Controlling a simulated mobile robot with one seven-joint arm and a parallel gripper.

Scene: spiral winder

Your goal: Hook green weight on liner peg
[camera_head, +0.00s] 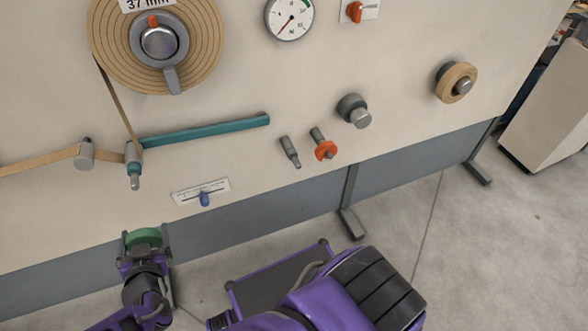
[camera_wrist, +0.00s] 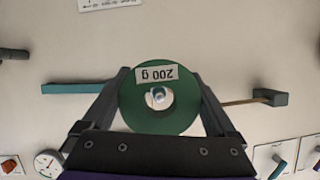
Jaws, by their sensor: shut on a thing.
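The green weight (camera_head: 144,238) is a ring-shaped disc between the two fingers of my gripper (camera_head: 146,232), low in front of the panel in the head view. In the wrist view the green weight (camera_wrist: 135,110) faces the camera, with an upside-down "200 g" label and a centre hole. My gripper (camera_wrist: 160,100) is shut on its sides. A grey peg (camera_head: 134,170) sticks out at the left end of the teal arm (camera_head: 205,131), above the weight in the head view. No label marks the liner peg.
Right of the teal arm are a bare grey peg (camera_head: 290,151), a peg with an orange knob (camera_head: 325,149) and a grey knob (camera_head: 354,110). A tan roll (camera_head: 456,82) is farther right.

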